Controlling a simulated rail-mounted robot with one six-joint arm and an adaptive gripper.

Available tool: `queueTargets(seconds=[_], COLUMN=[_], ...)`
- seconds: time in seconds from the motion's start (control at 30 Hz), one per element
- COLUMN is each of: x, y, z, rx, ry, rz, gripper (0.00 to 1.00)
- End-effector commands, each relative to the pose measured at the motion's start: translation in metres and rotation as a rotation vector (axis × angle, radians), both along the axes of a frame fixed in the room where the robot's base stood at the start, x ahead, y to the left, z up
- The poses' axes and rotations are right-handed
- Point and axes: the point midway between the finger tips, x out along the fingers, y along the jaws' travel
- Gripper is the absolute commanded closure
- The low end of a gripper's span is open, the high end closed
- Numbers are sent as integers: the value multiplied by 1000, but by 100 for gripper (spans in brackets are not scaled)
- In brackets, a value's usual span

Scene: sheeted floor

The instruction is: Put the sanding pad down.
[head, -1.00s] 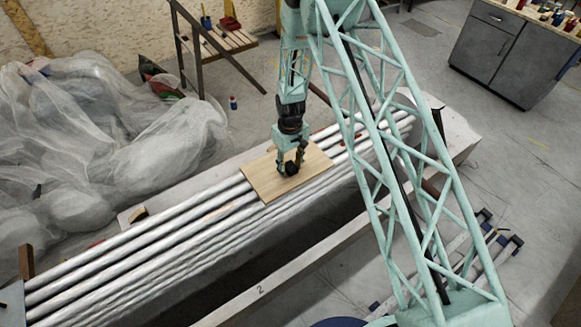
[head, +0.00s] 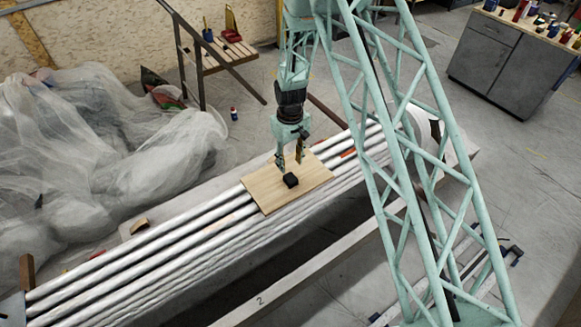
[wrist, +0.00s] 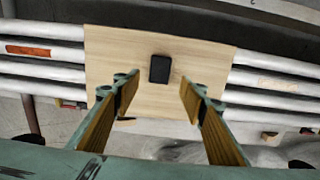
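The sanding pad is a small black block (head: 291,180) lying on a light wooden board (head: 262,190). In the wrist view the pad (wrist: 160,69) lies near the middle of the board (wrist: 205,50), beyond my fingertips. My gripper (head: 290,164) is above the board's far side, behind the pad and apart from it. In the wrist view my gripper (wrist: 154,92) has its wood-faced fingers spread wide with nothing between them.
The board rests across several wrapped pipes (head: 150,246). A plastic-sheeted heap (head: 95,150) lies at left, and a small wooden stand (head: 222,55) is behind. A grey cabinet (head: 500,60) stands at back right. A long beam (head: 300,268) runs in front.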

Motion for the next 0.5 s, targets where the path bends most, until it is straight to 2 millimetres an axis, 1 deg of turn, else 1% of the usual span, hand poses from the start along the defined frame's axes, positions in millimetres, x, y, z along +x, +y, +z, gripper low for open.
queueTargets(seconds=[0.03, 0.2, 0.5], x=[0, 0, 0], y=[0, 0, 0], z=[5, 13, 15], rx=[1, 0, -1], ry=[-1, 0, 1], rz=[0, 0, 0], gripper=[62, 62, 62])
